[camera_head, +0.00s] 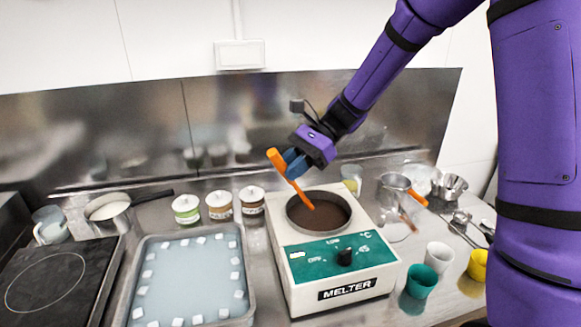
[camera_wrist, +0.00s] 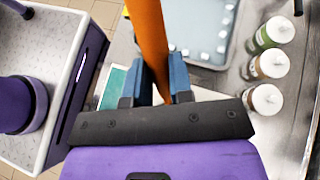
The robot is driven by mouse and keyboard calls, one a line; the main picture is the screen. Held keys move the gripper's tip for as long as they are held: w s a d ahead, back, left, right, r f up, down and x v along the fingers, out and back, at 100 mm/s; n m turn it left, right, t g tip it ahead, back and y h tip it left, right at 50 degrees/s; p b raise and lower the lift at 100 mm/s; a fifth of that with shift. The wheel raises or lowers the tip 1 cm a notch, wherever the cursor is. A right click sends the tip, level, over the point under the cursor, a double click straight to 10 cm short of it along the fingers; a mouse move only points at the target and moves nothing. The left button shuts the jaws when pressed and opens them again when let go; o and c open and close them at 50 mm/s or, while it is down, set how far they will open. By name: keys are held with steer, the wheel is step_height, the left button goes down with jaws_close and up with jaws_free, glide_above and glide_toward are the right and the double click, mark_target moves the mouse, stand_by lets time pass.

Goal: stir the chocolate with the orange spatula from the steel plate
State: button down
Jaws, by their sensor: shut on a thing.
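My gripper (camera_head: 296,163) is shut on the orange spatula (camera_head: 278,163) above the melter. The spatula slants down to the right, and its lower end (camera_head: 307,204) is over or in the pot of brown chocolate (camera_head: 326,218); I cannot tell if it touches the chocolate. The pot sits in the top of the white melter (camera_head: 283,253) with a green dial panel. In the wrist view the spatula (camera_wrist: 148,40) stands between the blue fingers of my gripper (camera_wrist: 153,80). The chocolate is hidden in the wrist view. I cannot make out a steel plate with certainty.
A metal tray (camera_head: 248,290) with white cubes lies left of the melter. Three lidded jars (camera_head: 220,206) stand behind it. A saucepan (camera_head: 112,212) and a black hob (camera_head: 60,285) are farther left. Cups (camera_head: 439,256) and steel ware (camera_head: 449,187) stand to the right.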

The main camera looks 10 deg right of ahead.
steer(key=shift+r, duration=2.5)
